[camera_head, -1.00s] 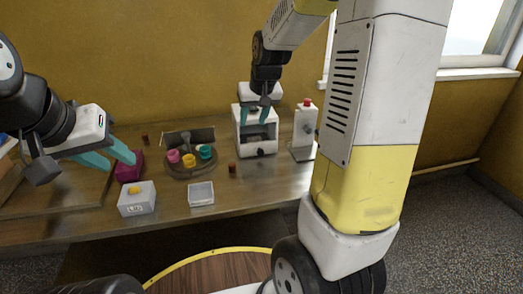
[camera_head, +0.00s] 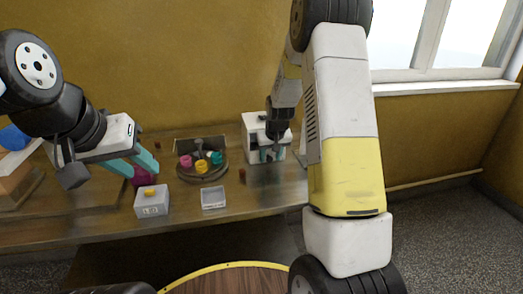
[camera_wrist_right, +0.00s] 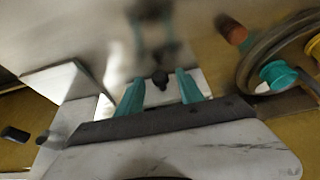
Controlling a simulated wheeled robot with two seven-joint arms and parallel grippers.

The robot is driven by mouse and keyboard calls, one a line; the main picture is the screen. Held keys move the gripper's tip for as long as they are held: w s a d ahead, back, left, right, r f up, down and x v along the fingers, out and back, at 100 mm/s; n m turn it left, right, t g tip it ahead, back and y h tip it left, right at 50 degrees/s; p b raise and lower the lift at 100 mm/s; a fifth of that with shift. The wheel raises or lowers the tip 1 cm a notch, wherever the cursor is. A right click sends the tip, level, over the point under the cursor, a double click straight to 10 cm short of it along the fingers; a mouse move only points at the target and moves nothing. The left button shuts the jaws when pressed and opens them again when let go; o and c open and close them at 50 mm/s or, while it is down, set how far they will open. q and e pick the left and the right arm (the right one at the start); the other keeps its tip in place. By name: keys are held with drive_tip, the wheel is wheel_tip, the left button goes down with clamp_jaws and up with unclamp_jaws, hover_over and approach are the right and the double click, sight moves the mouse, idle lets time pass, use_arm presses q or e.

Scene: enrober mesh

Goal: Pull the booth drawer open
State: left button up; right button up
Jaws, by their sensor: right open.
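The booth (camera_head: 255,125) is a white box at the back right of the table in the head view. My right gripper (camera_head: 272,155) is down at its front and hides much of the drawer front. In the right wrist view, a small dark knob (camera_wrist_right: 160,80) on a white front shows between the teal fingertips (camera_wrist_right: 160,90) of my right gripper, which is open. I cannot tell whether the fingers touch the knob.
A round tray (camera_head: 190,178) with several coloured pieces stands left of the booth. A small brown cylinder (camera_head: 242,175) stands just left of the booth front.

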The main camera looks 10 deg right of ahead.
drive_tip(key=shift+w+f, duration=0.1)
clamp_jaws()
idle(1.4)
